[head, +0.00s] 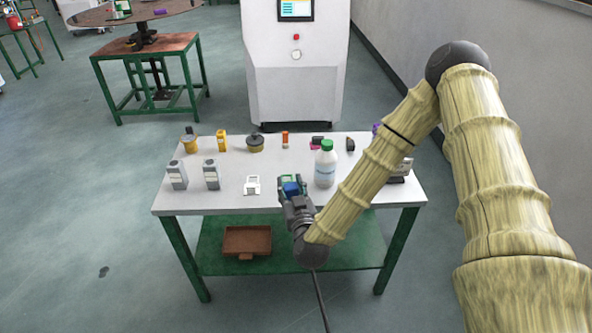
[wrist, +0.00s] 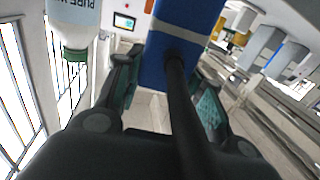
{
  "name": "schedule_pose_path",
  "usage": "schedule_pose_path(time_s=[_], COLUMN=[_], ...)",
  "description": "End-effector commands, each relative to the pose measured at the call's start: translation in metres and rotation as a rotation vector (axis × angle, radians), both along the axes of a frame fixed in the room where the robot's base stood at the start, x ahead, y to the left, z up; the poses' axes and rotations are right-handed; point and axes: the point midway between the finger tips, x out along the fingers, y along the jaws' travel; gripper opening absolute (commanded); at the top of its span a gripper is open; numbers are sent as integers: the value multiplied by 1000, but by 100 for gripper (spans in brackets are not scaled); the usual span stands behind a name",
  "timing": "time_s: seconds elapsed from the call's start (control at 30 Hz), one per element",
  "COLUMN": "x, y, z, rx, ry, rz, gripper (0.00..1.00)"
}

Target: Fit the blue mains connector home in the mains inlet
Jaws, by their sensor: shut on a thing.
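The blue mains connector (wrist: 182,38) fills the upper middle of the wrist view. It has a pale band, and a black cable runs back from it towards the camera. My gripper (wrist: 166,68) is shut on it, with a green-padded finger on each side. In the head view my gripper (head: 291,187) holds the blue connector (head: 291,189) above the front half of the white table. I cannot tell whether that fitting is the mains inlet.
A white bottle with a green cap (head: 326,165) stands close to the right of my gripper. A white bracket (head: 252,186) lies to its left. Two grey blocks (head: 194,175) stand at the table's left, and several small items line its back. Floor shows between table and machine.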

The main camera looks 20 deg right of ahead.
Motion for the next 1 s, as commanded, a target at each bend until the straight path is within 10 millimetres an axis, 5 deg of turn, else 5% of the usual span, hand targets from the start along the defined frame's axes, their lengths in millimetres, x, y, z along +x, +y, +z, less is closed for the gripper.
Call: schedule_pose_path(time_s=[0.4,0.67,1.0], x=[53,64,125], y=[-57,-69,-80], z=[24,32,26], rx=[12,21,22], ry=[-12,-14,-14], rz=[-166,-200,-201], gripper=[10,10,10])
